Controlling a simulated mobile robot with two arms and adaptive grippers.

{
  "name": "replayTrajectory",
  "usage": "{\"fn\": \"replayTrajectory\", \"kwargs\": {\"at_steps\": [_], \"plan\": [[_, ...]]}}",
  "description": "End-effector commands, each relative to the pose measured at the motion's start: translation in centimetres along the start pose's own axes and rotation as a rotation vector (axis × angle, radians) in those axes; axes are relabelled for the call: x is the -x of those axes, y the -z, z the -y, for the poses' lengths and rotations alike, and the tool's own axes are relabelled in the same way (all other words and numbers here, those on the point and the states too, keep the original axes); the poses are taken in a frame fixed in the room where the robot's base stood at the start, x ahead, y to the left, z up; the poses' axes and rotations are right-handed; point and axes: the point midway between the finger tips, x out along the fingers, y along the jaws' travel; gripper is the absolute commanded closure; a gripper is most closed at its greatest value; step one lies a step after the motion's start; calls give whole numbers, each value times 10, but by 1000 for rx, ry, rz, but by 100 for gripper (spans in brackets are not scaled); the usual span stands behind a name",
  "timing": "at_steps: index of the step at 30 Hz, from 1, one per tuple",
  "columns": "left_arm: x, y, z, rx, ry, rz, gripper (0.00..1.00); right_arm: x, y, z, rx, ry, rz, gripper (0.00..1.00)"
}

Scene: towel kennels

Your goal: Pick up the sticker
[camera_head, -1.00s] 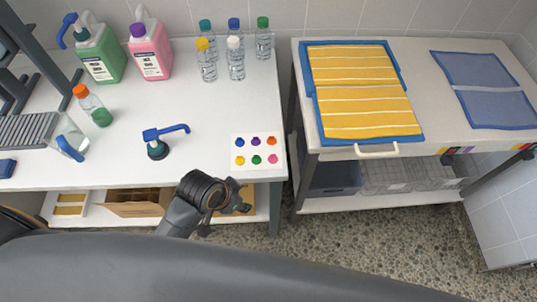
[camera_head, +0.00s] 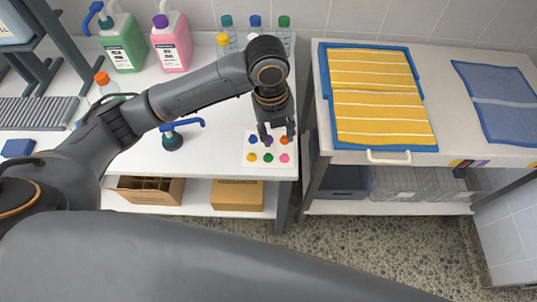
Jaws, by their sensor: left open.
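A white sheet (camera_head: 248,162) lies near the front right corner of the left table. It bears small round stickers in two rows: yellow (camera_head: 252,157), green (camera_head: 268,158) and pink (camera_head: 284,158) in the front row, and blue (camera_head: 252,139) and orange (camera_head: 284,140) in the back row. A purple one between them is partly hidden by my gripper. My left gripper (camera_head: 277,138) points down over the back row, with its fingers apart and nothing seen between them. I cannot tell whether it touches the sheet. My right gripper is not in view.
A blue pump head (camera_head: 183,126) stands left of the sheet. Green (camera_head: 122,45) and pink (camera_head: 171,44) jugs and several clear bottles stand at the back. The right table (camera_head: 455,130) holds a yellow striped towel (camera_head: 378,95) and a blue towel (camera_head: 498,95).

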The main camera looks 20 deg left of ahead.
Motion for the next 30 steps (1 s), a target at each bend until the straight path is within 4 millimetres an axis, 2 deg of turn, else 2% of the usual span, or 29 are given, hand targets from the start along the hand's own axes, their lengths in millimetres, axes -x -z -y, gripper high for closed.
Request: {"fn": "replayTrajectory", "kwargs": {"at_steps": [1, 3, 8, 11, 21, 30], "plan": [[11, -11, -5, -64, -33, 13, 59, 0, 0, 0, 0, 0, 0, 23], [20, -19, -11, -138, -70, 12, 59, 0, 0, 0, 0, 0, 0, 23], [29, -27, -18, -218, -109, 5, 59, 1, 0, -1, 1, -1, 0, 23], [18, -27, -20, -226, -114, 1, 59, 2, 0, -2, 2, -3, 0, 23], [-43, -27, -26, -223, -111, 1, 59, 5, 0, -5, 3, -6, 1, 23], [-68, -25, -27, -224, -111, 2, 59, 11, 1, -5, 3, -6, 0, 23]]}}
